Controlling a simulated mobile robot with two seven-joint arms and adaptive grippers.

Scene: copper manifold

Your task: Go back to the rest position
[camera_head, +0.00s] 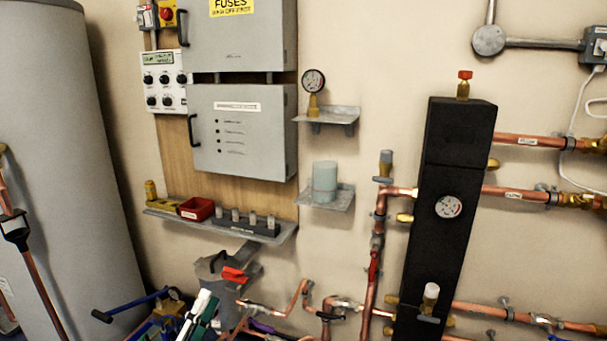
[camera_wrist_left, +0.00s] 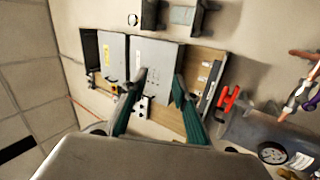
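My left gripper (camera_head: 206,303) shows at the bottom of the head view, with white and dark green finger parts in front of the clutter below the shelf. In the left wrist view its two teal fingers (camera_wrist_left: 159,80) stand well apart with nothing between them, so it is open and empty. Beyond the fingers is the wall board with its grey boxes, seen turned. I cannot see my right gripper in either view.
A grey shelf (camera_head: 159,207) holds a red bin (camera_head: 196,209) and small fittings. Two small brackets hold a gauge (camera_head: 313,82) and a pale cup (camera_head: 325,180). A black manifold block (camera_head: 444,160) with copper pipes (camera_head: 520,140) stands right; a grey tank (camera_head: 60,130) stands left.

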